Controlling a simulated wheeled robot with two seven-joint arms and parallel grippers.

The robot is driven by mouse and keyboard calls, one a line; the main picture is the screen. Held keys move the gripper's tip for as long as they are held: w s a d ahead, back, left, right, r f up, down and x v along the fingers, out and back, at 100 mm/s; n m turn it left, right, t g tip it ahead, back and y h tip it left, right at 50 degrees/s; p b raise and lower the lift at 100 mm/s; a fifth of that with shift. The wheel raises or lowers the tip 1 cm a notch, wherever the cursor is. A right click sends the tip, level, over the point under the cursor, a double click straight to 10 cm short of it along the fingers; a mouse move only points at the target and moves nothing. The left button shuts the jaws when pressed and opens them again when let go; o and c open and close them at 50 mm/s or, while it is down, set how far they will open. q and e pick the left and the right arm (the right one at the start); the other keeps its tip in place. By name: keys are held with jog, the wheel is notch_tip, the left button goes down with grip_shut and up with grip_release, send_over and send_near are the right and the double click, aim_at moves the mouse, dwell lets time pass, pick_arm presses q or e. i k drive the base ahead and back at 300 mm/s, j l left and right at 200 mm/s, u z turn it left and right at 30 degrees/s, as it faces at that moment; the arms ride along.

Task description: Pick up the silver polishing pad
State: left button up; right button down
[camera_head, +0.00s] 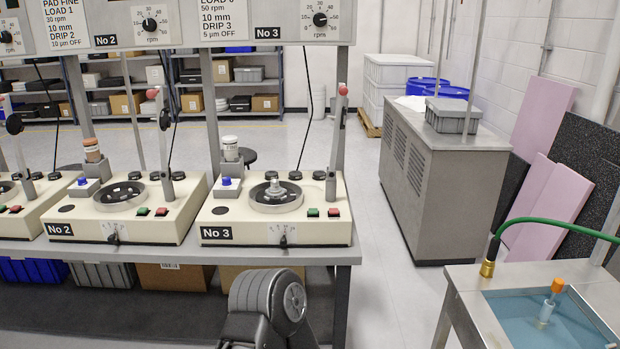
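No item in view can be made out for certain as the silver polishing pad. A small silver piece (274,188) stands in the middle of the dark round platen (292,201) on the cream polishing machine No 3 (320,229). I cannot tell whether it is the pad. Machine No 2 (140,229) on its left has a similar platen (121,196) with several small dark pieces on it. Neither of my grippers is in view. A dark grey ribbed part at the bottom centre appears to be a link of my own arm.
The machines stand on a metal bench (180,255) with bins and boxes below. A grey cabinet (440,165) carries a grey crate (452,117). At bottom right is a metal sink (572,275) with blue water and a green hose (560,225). Open floor lies between bench and cabinet.

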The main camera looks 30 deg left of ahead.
aim_at(275, 188)
jog(key=u, duration=1.3)
jog(key=i+j+z, duration=0.1)
jog(key=i+z, duration=0.2)
jog(key=i, duration=0.15)
jog(key=i+j+z, duration=0.6)
jog(key=i, duration=0.2)
jog(key=l, duration=0.1)
